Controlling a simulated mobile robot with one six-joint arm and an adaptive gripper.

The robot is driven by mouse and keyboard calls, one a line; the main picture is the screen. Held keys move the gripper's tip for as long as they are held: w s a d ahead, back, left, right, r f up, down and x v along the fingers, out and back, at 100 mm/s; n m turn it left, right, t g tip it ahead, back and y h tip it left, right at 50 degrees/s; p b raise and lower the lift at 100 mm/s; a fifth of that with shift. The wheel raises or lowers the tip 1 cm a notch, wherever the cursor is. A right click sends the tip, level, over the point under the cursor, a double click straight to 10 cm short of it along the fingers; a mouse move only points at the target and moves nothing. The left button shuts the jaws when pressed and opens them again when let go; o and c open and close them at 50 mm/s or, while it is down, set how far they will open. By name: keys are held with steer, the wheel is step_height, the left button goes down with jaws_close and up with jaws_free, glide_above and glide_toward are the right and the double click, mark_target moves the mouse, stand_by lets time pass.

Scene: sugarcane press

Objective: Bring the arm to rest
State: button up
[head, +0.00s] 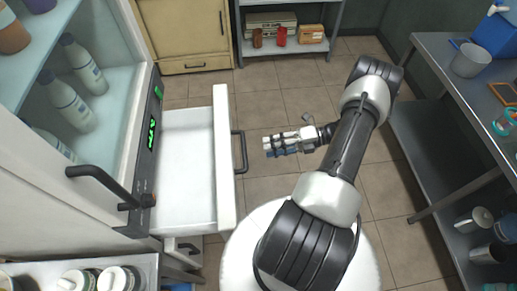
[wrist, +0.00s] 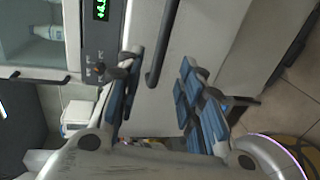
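My gripper (head: 268,147) is in front of the open drawer, to the right of its dark handle (head: 243,152) in the head view, with a small gap between them. In the wrist view my gripper (wrist: 158,88) shows two blue-padded fingers spread apart with nothing held between them. The handle (wrist: 165,45) appears beyond and between the fingertips there. My arm reaches up from the bottom of the head view and bends back left at the wrist.
The white drawer (head: 222,160) is pulled out and looks empty. A glass-fronted cabinet (head: 140,130) with bottles stands at left. A metal table (head: 440,75) stands at right, with a shelf below. A rack (head: 290,48) holds boxes at the back. Tiled floor is clear between.

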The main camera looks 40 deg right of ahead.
steer(key=shift+s+d+r, duration=0.15)
steer(key=shift+s+d, duration=0.3)
steer(key=shift+d, duration=0.1)
